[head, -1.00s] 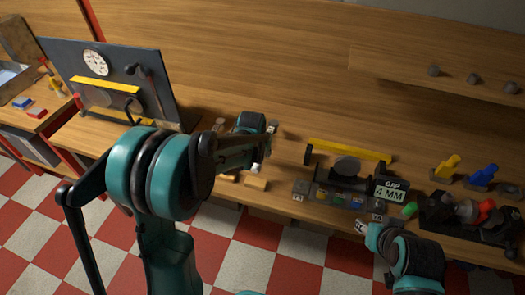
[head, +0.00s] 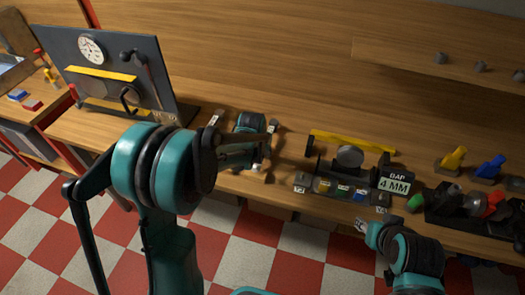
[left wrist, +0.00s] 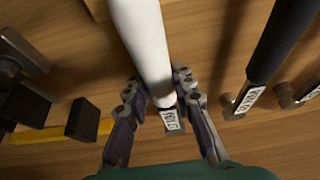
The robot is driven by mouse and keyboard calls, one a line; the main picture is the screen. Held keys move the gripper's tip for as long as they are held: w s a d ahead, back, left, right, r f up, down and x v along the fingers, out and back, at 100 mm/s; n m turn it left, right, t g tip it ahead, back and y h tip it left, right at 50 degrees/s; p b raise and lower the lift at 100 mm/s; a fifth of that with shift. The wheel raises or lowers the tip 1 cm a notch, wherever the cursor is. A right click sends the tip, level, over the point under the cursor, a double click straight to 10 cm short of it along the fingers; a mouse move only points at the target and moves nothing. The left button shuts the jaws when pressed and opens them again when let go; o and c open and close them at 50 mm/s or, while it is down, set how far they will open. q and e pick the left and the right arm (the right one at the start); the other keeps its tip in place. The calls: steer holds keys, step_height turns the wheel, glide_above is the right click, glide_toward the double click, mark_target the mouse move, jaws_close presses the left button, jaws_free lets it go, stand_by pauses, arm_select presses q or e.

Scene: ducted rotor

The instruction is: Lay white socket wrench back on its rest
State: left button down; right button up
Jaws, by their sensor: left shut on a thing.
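In the left wrist view, the white socket wrench (left wrist: 145,45) shows as a thick white handle running from the top edge down between the fingers. My left gripper (left wrist: 160,90) is shut on it near its lower end. A small lettered tag (left wrist: 173,121) sits just below that end, apparently on a rest. I cannot tell whether the wrench touches the rest. In the head view, my left gripper (head: 258,160) is over the bench, left of the centre, with the wrench mostly hidden by my arm. My right gripper (head: 363,226) is at the bench's front edge; its fingers are too small to judge.
A black-handled tool (left wrist: 272,45) with a lettered tag lies to the right in the wrist view. A yellow bar (head: 350,145) and a gap sign (head: 394,184) stand right of my left gripper. A dark upright panel (head: 75,60) stands at left.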

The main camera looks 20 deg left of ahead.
arm_select(q)
steer(key=shift+f, duration=0.35)
steer(key=c, duration=1.2)
jaws_free()
steer(key=v, duration=1.2)
steer(key=shift+s+r, duration=0.25)
steer(key=shift+s, duration=0.15)
steer(key=s+t, duration=0.2)
steer(key=s, duration=1.8)
steer(key=shift+r, duration=0.15)
